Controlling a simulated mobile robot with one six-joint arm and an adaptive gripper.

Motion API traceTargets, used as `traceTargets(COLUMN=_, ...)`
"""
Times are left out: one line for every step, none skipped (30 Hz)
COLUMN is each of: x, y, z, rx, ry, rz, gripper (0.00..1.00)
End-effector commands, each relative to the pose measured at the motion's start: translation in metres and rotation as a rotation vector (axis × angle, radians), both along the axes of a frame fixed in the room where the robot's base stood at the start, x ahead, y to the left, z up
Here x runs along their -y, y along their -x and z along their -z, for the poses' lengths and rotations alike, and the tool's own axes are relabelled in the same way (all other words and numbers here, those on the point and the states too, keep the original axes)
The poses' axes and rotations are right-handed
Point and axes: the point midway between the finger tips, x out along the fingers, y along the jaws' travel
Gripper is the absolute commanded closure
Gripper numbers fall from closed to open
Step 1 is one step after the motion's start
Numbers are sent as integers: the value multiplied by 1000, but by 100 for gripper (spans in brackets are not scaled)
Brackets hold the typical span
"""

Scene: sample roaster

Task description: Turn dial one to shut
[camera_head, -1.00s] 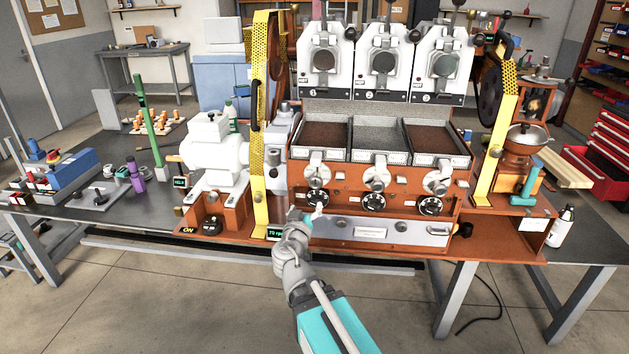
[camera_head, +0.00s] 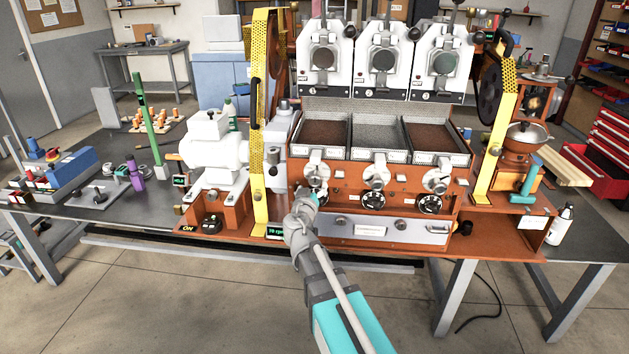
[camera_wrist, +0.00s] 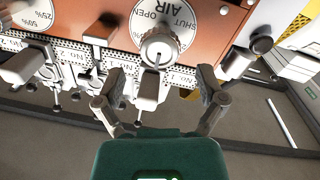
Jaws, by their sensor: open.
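Dial one is the leftmost of the black dials on the orange front panel in the head view, mostly covered by my gripper (camera_head: 309,197). In the wrist view, which looks upside down, a round white plate (camera_wrist: 178,12) with SHUT, OPEN and AIR shows behind a metal knob (camera_wrist: 160,46). My gripper (camera_wrist: 162,88) is open, with one finger on each side of a pale lever-like part (camera_wrist: 149,90) in the picture. The knob lies just beyond the fingertips. I cannot tell whether anything touches.
The middle dial (camera_head: 373,202) and right dial (camera_head: 430,205) sit beside it. Metal spouts (camera_head: 376,172) stick out above the dials. A yellow perforated guard (camera_head: 258,180) stands to the left. A grey drawer front (camera_head: 400,228) lies below.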

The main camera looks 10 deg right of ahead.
Motion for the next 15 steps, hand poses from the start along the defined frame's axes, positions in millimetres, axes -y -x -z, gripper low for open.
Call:
traceTargets(x=3, y=-11, z=0, rx=0, ry=0, rz=0, gripper=11)
traceTargets(x=4, y=-15, z=0, rx=0, ry=0, rz=0, gripper=11)
traceTargets(x=6, y=-19, z=0, rx=0, ry=0, rz=0, gripper=11)
traceTargets(x=8, y=-23, z=0, rx=0, ry=0, rz=0, gripper=11)
traceTargets(x=9, y=-26, z=0, rx=0, ry=0, rz=0, gripper=11)
traceTargets(x=11, y=-30, z=0, rx=0, ry=0, rz=0, gripper=11)
traceTargets(x=12, y=-32, z=0, rx=0, ry=0, rz=0, gripper=11)
traceTargets(x=13, y=-35, z=0, rx=0, ry=0, rz=0, gripper=11)
traceTargets(x=14, y=-38, z=0, rx=0, ry=0, rz=0, gripper=11)
traceTargets(x=15, y=-39, z=0, rx=0, ry=0, rz=-1, gripper=11)
traceTargets(x=15, y=-41, z=0, rx=0, ry=0, rz=-1, gripper=11)
traceTargets(x=16, y=-42, z=0, rx=0, ry=0, rz=-1, gripper=11)
traceTargets(x=16, y=-43, z=0, rx=-1, ry=0, rz=-2, gripper=11)
traceTargets(x=16, y=-44, z=0, rx=-1, ry=0, rz=-2, gripper=11)
traceTargets(x=17, y=-44, z=0, rx=-1, ry=0, rz=-2, gripper=11)
